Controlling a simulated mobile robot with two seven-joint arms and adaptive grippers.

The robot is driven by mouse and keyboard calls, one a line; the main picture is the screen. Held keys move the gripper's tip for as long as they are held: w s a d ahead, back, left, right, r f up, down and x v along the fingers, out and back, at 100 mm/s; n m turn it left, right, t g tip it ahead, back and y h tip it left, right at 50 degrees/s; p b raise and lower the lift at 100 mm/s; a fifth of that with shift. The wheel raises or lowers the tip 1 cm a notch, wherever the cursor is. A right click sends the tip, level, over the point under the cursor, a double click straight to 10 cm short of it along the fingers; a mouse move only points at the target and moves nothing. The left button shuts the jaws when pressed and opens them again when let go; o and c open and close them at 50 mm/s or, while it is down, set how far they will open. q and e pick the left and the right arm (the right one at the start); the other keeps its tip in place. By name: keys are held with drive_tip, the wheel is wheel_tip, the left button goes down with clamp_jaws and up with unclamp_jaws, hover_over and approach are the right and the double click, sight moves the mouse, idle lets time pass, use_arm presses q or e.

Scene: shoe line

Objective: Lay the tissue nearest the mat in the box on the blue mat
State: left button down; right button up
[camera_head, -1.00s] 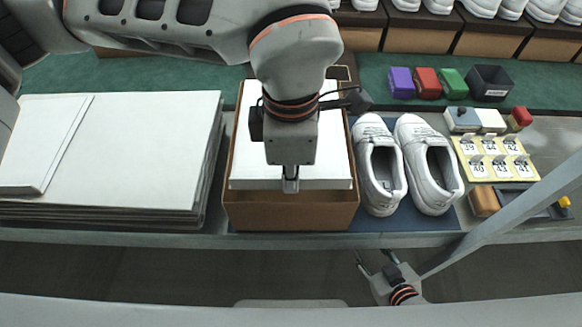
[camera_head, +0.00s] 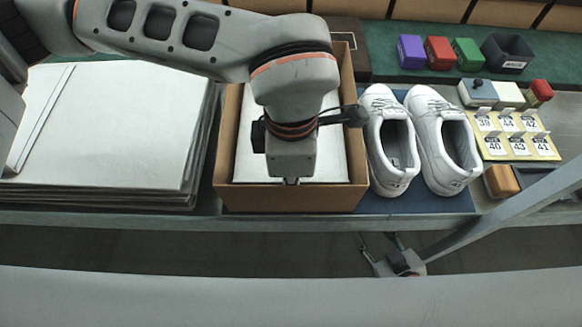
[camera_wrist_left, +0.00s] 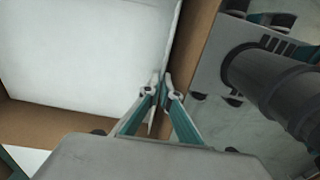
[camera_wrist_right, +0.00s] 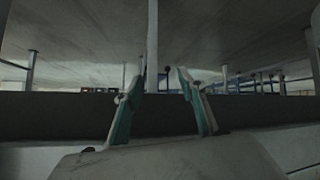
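The open brown box (camera_head: 222,190) stands on the blue mat (camera_head: 430,203). The white tissue (camera_head: 247,150) lies inside the box, below its rim, and shows in the left wrist view (camera_wrist_left: 80,50) beside the brown box wall. My left gripper (camera_head: 291,182) reaches down into the box at the tissue's front edge. In the left wrist view its fingertips (camera_wrist_left: 161,80) are close together on the tissue's edge. My arm hides the tissue's middle. My right gripper (camera_head: 380,238) is low, in front of the table edge; its fingers (camera_wrist_right: 160,74) are apart and empty.
White shoes (camera_head: 440,140) stand on the mat, close to the box's right side. A stack of white sheets (camera_head: 120,125) lies left of the box. Farther right are a numbered tag board (camera_head: 515,150) and purple (camera_head: 411,52), red (camera_head: 438,53) and green (camera_head: 467,53) blocks.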

use_arm(q)
drive_tip(key=shift+s+f+b, duration=0.15)
drive_tip(key=shift+f+b, duration=0.6)
drive_tip(key=shift+f, duration=1.4)
drive_tip(key=c, duration=2.2)
unclamp_jaws()
drive_tip(key=shift+r, duration=0.5)
wheel_tip(320, 180, up, 11)
drive_tip(key=shift+r, duration=0.1)
